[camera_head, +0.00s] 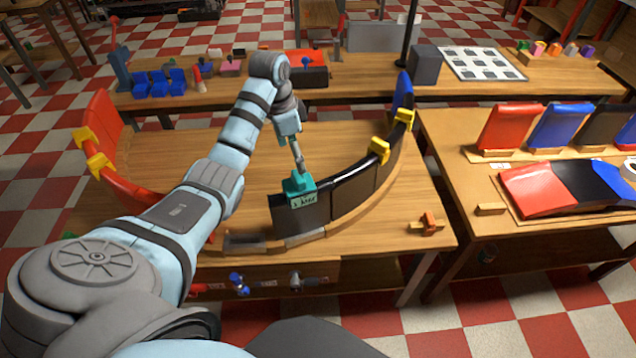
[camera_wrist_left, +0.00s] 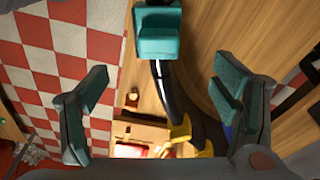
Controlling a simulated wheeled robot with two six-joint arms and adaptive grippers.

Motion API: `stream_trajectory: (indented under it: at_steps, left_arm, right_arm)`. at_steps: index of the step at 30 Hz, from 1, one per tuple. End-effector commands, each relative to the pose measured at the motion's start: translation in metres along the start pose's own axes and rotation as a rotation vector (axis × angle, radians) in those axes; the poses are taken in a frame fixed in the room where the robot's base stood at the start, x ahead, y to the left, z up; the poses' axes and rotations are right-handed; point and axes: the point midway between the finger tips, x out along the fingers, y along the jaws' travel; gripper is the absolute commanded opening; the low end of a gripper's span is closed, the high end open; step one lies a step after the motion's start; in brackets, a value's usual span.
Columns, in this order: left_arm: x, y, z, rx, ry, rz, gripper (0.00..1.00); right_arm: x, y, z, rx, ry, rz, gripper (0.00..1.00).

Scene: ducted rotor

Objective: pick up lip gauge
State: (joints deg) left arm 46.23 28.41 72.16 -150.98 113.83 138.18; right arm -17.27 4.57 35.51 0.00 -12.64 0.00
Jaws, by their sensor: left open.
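The lip gauge, a teal block with a printed label (camera_head: 302,199), sits on the top edge of a black curved panel (camera_head: 300,222) near the front of the middle table. My left gripper (camera_head: 298,163) is just above and behind it in the head view. In the left wrist view the teal gauge (camera_wrist_left: 160,38) shows at the top middle, beyond the spread fingers of my left gripper (camera_wrist_left: 165,80). The fingers are apart with nothing between them. Whether a fingertip touches the gauge is hard to tell. My right gripper is not in view.
The panels stand in a curved wooden fixture (camera_head: 350,215), with yellow clamps (camera_head: 379,150) on the right and a red panel (camera_head: 125,180) on the left. Red, blue and black panels (camera_head: 508,127) stand on the right table.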

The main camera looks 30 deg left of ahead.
Motion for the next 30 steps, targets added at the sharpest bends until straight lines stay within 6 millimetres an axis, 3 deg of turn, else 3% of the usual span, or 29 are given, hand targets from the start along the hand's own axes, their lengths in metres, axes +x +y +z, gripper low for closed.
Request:
stream_trajectory:
  at_steps: [1,11,15,20,27,30]
  left_arm:
    - [-0.001,-0.002,0.008,-0.009,-0.004,-0.004,0.81]
    - [0.044,0.001,0.01,-0.009,-0.002,0.0,0.81]
    - [0.066,0.002,0.01,-0.006,0.0,-0.002,0.81]
    - [0.078,0.003,0.008,-0.002,0.0,-0.002,0.81]
    - [0.12,0.009,0.003,0.015,0.001,0.001,0.81]
    - [0.129,0.01,0.003,0.016,0.0,0.001,0.81]
  right_arm:
    - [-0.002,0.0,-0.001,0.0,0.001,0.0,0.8]
    - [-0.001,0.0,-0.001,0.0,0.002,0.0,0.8]
    - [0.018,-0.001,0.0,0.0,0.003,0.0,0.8]
    - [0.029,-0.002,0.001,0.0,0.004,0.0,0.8]
    - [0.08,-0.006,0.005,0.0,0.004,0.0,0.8]
    - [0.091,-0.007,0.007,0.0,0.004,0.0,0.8]
